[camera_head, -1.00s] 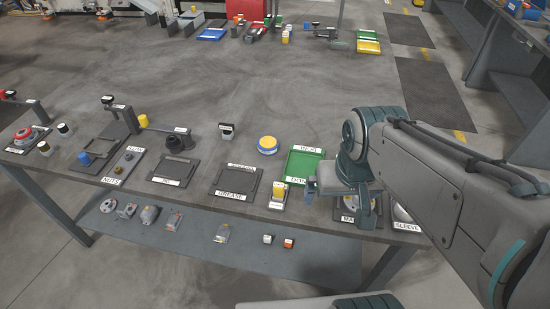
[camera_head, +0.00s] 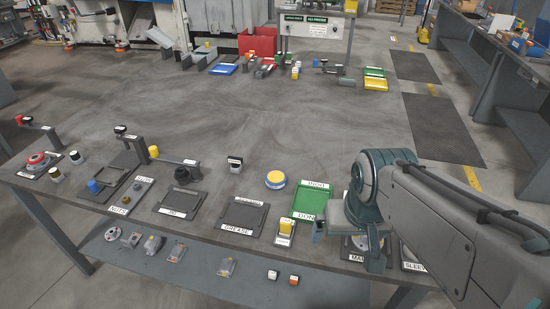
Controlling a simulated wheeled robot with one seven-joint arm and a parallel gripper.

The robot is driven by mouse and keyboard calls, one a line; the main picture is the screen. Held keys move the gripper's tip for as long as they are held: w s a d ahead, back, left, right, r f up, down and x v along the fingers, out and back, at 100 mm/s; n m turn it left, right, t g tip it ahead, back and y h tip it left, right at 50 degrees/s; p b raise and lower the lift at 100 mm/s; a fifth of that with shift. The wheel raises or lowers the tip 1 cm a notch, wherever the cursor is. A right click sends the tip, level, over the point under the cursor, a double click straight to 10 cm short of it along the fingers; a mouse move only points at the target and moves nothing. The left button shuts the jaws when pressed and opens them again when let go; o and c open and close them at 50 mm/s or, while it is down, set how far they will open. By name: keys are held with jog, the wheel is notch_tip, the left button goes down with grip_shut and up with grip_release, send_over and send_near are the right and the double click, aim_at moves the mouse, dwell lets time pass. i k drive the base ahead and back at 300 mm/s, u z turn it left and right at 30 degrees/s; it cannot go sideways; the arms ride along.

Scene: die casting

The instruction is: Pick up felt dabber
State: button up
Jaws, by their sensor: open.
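I cannot tell for sure which item is the felt dabber; the small labels are unreadable. A small yellow-topped block with a white label (camera_head: 285,227) stands at the table's front, just below the green tray. A dark-capped container with a white label (camera_head: 234,165) stands farther back, left of a round yellow-and-blue tin (camera_head: 275,180). My gripper (camera_head: 347,240) is open and points down over the table's right part, to the right of the yellow-topped block. It holds nothing that I can see.
The green tray (camera_head: 305,213) and the GREASE tray (camera_head: 243,217) lie on the table. A post fixture (camera_head: 133,145), NUTS tray (camera_head: 120,206) and small bottles stand at left. A lower shelf (camera_head: 190,275) holds several parts. The table's middle back has free room.

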aim_at(285, 225)
jog(key=z, duration=2.85)
jog(key=k, duration=1.45)
jog(key=u, duration=1.7)
jog(key=i, duration=0.5)
